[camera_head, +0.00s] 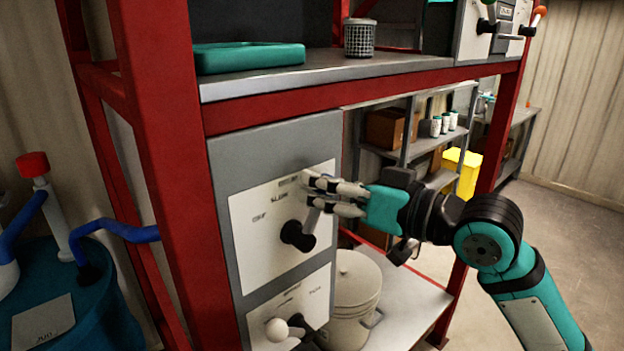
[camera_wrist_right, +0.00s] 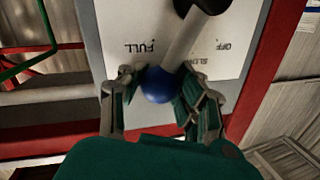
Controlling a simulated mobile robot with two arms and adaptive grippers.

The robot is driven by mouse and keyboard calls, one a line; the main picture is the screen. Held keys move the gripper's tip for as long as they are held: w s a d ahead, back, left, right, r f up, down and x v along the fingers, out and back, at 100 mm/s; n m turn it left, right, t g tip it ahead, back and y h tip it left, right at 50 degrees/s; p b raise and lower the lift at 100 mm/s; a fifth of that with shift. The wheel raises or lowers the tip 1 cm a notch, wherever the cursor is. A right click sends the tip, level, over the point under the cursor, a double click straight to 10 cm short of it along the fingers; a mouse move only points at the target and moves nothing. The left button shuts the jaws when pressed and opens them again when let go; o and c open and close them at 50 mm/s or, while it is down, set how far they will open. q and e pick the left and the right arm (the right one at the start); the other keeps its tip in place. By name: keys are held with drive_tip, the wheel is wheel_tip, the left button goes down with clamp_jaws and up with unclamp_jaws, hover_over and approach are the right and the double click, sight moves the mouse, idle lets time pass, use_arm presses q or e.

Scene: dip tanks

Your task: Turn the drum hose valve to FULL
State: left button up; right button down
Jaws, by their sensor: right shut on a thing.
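The drum hose valve sits on a white plate (camera_head: 262,232) on a grey panel, with a black hub (camera_head: 297,236) and a grey lever. In the right wrist view the lever (camera_wrist_right: 185,42) ends in a blue ball knob (camera_wrist_right: 158,86). The plate's FULL, SLOW and OFF labels appear upside down there. The lever's knob end lies between FULL and SLOW. My left gripper is not in view.
A second valve plate (camera_head: 300,300) with a white ball knob (camera_head: 277,329) is below. A red post (camera_head: 165,160) stands left, beside a blue drum (camera_head: 90,310) with a blue hose. A shelf (camera_head: 330,72) is overhead. A pale lidded bucket (camera_head: 356,285) stands under my right gripper.

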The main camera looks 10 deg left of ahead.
drive_tip(key=m, duration=0.1)
drive_tip(key=w+d+f+m, duration=0.1)
drive_tip(key=shift+w+f+m+y, duration=0.15)
drive_tip(key=shift+w+m+y, duration=0.05)
drive_tip(key=shift+m+y, duration=0.1)
drive_tip(key=shift+w+d+f+m, duration=0.2)
drive_tip(key=shift+f+m, duration=0.1)
drive_tip(key=shift+m, duration=0.2)
drive_tip(key=c, duration=1.3)
unclamp_jaws()
drive_tip(key=o, duration=0.4)
drive_tip(key=shift+d, duration=0.15)
drive_tip(key=shift+r, duration=0.1)
drive_tip(key=v, duration=1.2)
drive_tip(key=shift+f, duration=0.2)
